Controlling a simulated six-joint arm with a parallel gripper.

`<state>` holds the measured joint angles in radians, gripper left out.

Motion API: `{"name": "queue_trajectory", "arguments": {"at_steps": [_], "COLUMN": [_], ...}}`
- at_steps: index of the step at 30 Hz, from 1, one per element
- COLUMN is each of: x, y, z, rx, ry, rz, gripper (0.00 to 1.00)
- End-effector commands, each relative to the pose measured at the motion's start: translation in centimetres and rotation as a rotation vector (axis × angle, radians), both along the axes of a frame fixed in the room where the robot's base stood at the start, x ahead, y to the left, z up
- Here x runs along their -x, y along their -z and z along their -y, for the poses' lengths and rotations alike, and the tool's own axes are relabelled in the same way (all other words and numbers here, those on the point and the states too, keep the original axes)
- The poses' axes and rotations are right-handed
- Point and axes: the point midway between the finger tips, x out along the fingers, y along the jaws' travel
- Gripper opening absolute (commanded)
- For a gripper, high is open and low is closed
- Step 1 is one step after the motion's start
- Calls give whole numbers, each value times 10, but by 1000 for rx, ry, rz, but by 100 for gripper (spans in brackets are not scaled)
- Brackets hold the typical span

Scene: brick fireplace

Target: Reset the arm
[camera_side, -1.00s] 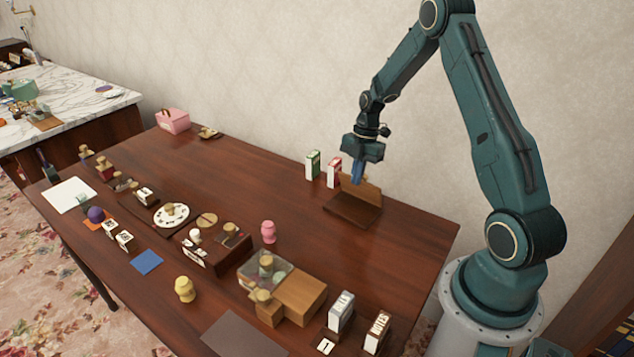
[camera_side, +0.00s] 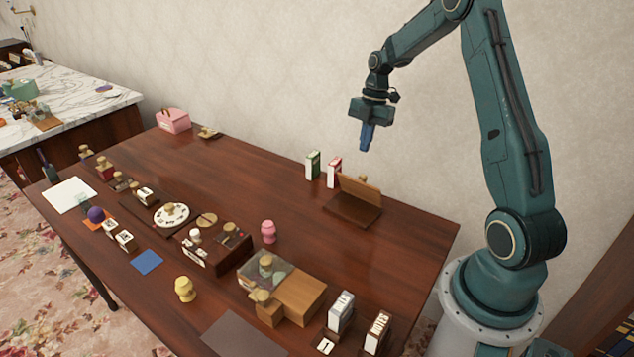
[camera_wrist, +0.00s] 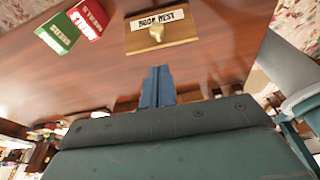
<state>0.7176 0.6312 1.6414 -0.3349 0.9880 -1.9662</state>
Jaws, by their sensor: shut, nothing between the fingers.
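My gripper (camera_side: 366,137) hangs above the back right of the table, with its blue fingers pointing down, shut and empty. It is clear of everything, above a wooden book rest (camera_side: 356,197). The wrist view shows the shut blue fingers (camera_wrist: 158,72) in the middle. The same view shows the rest's upright panel (camera_wrist: 165,40) with a knob and a label that reads "BOOK REST".
A green-and-white box (camera_side: 313,165) and a red-and-white box (camera_side: 334,172) stand left of the book rest. A pink box (camera_side: 173,121) sits at the far left end. Several small knobbed items crowd the front. The table (camera_side: 255,180) is bare in its back middle.

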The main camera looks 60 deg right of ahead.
Motion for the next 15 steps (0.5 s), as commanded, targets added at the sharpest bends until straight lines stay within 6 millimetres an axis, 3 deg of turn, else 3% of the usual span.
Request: {"name": "queue_trajectory", "arguments": {"at_steps": [8,15], "x": [-1,1], "y": [-16,-58], "z": [-12,-50], "rx": [19,65], "ry": [46,194], "rz": [-1,2], "gripper": [0,0]}}
